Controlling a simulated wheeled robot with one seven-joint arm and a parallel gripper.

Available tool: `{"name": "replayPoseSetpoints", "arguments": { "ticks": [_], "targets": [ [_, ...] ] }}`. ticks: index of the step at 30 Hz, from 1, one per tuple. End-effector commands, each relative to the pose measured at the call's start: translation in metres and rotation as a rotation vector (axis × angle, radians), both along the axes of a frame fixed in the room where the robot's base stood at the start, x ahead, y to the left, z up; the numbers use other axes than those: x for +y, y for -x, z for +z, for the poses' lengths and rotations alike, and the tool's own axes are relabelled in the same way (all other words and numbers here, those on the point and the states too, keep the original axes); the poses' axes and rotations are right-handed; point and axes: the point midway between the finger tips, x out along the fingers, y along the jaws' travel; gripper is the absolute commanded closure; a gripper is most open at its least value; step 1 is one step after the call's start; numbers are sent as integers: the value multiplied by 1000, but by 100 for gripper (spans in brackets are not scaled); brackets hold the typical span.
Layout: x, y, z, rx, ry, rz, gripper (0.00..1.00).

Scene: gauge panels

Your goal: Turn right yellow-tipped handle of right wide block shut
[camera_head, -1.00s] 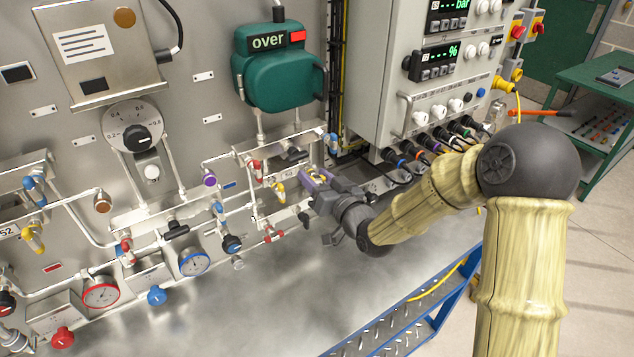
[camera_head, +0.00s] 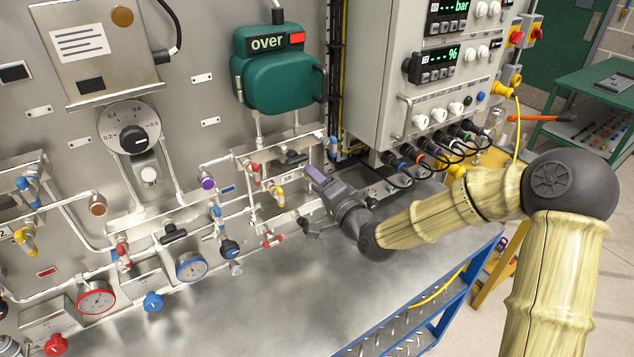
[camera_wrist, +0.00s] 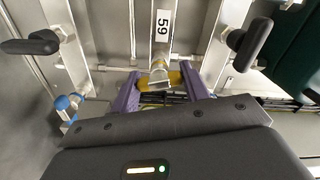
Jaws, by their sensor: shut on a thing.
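In the wrist view a yellow-tipped handle (camera_wrist: 160,79) sits between the two purple fingers of my gripper (camera_wrist: 160,88), below a pale stem with a "59" label (camera_wrist: 162,20). My gripper is shut on this handle. In the head view my gripper (camera_head: 313,178) is at the right wide block (camera_head: 248,152), near its right end. The held handle is hidden there behind the fingers. Another yellow-tipped handle (camera_head: 278,193) hangs to the left of my gripper, apart from it.
Black handles stand at the left (camera_wrist: 32,44) and right (camera_wrist: 250,42) in the wrist view. Red-tipped handles (camera_head: 254,172) and a blue one (camera_head: 333,143) are close by. The green "over" box (camera_head: 278,80) is above. The steel top (camera_head: 290,290) below is clear.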

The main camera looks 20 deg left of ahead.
Motion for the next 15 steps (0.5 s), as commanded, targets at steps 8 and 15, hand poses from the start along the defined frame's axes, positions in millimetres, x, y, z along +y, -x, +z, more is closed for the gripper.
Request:
{"name": "replayPoseSetpoints", "arguments": {
  "ticks": [8,15],
  "targets": [
    [-1,0,-1,162,-136,-2,77],
    [0,0,-2,234,-197,-1,77]
  ]
}}
